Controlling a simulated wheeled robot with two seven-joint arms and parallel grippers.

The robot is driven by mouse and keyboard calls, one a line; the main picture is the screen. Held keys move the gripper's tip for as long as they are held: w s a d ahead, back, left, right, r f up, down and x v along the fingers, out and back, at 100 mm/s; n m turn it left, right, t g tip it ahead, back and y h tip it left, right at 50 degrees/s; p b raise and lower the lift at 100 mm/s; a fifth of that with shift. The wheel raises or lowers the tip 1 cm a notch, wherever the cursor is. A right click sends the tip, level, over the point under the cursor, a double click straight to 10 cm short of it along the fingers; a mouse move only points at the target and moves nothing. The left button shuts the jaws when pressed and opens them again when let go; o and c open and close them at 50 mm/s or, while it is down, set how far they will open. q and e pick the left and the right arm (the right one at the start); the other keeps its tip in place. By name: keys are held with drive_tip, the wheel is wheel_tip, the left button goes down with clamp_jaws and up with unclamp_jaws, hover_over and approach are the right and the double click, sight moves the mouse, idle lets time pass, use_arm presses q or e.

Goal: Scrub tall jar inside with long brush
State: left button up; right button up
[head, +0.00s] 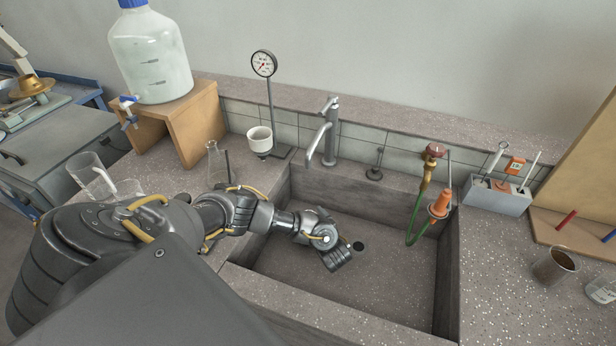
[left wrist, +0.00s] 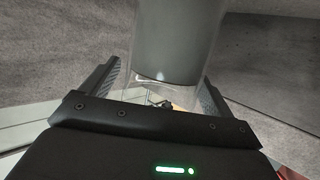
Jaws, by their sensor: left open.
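My left arm reaches over the left rim of the sink in the head view, its end low over the basin. My left gripper (left wrist: 158,88) is open in the left wrist view, a finger on either side. A clear, upright-looking cylinder with a grey inner area, perhaps the tall jar (left wrist: 172,45), stands between or just beyond the fingers. Whether they touch it I cannot tell. I cannot pick out this jar in the head view; my arm hides part of the bench. I cannot identify the long brush for certain. My right gripper is in neither view.
The sink basin (head: 385,280) has a tap (head: 326,135) behind it and a green hose (head: 415,215) at its right. A flask (head: 216,160) and glass beaker (head: 90,177) stand left. A grey holder (head: 495,196) and brown-filled beaker (head: 553,267) stand right.

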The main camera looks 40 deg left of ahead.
use_arm(q)
drive_tip(key=shift+w+a+f, duration=0.1)
drive_tip(key=shift+a, duration=0.2)
drive_tip(key=shift+c, duration=0.3)
clamp_jaws()
wheel_tip(320, 180, up, 10)
drive_tip(key=p, duration=0.3)
